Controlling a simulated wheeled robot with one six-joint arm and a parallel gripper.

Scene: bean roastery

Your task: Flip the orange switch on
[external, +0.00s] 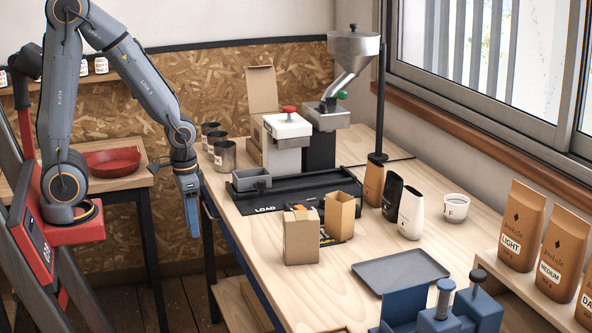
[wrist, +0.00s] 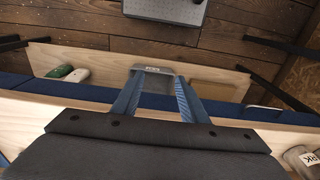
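My gripper (external: 190,232) hangs down beside the left edge of the wooden workbench (external: 240,222), with its blue fingers below tabletop height. In the wrist view my gripper (wrist: 156,78) has its two blue fingers apart. A grey labelled thing (wrist: 152,70) shows between the fingertips; it looks lower down, and I cannot tell its distance. A white machine with a red knob (external: 288,110) and a hopper machine (external: 353,48) with a green knob stand at the back of the bench.
A black unit marked LOAD (external: 285,203) lies on the bench behind two cardboard boxes (external: 301,236). Metal cups (external: 224,156) stand at its back left. A grey tray (external: 401,271) and blue fixture (external: 440,318) are in front. A lower shelf (wrist: 105,62) lies beneath my gripper.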

